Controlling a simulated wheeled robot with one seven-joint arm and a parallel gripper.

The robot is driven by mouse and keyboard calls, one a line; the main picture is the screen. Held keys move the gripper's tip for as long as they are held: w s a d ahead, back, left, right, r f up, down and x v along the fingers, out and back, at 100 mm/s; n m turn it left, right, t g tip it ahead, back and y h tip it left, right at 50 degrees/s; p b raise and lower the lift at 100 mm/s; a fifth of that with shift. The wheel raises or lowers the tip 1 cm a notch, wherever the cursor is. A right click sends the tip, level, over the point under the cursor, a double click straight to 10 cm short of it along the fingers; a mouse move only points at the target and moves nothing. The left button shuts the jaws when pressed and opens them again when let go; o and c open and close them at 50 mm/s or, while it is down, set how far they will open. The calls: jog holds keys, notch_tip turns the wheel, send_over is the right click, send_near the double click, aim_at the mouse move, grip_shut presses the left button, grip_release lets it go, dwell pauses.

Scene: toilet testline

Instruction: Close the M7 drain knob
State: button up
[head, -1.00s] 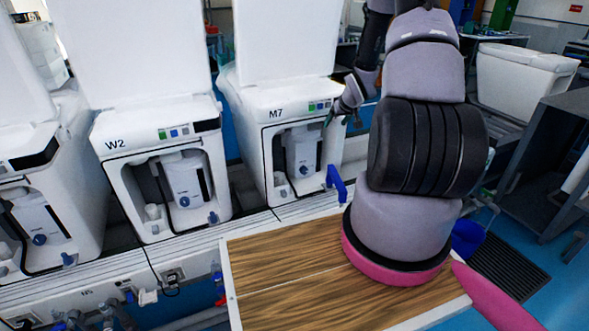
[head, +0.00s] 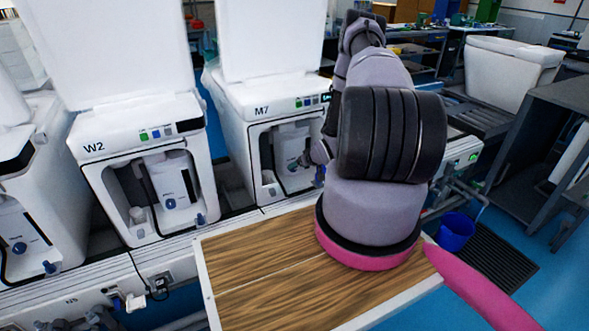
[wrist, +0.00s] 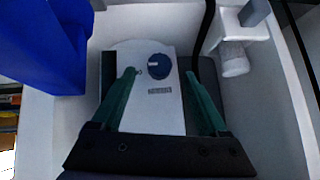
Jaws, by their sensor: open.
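The M7 machine (head: 268,110) stands right of W2, with its front bay open. In the wrist view a round blue knob (wrist: 158,67) sits on a white panel (wrist: 155,115) inside the bay. A larger blue tap handle (wrist: 55,45) fills the upper left corner, close to the camera; in the head view it shows only in part (head: 320,173) at the bay's lower right. I cannot tell by label which is the drain knob. My gripper (wrist: 160,74) is open and empty, its green fingers either side of the round knob; contact is unclear. My arm partly hides M7 in the head view.
The W2 machine (head: 140,140) stands to the left. A white nozzle (wrist: 235,60) and a dark hose are at the bay's side in the wrist view. A wooden board (head: 265,290) lies in front. A blue bucket (head: 455,231) stands on the right.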

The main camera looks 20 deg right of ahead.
jog(key=shift+x, duration=2.1)
grip_shut()
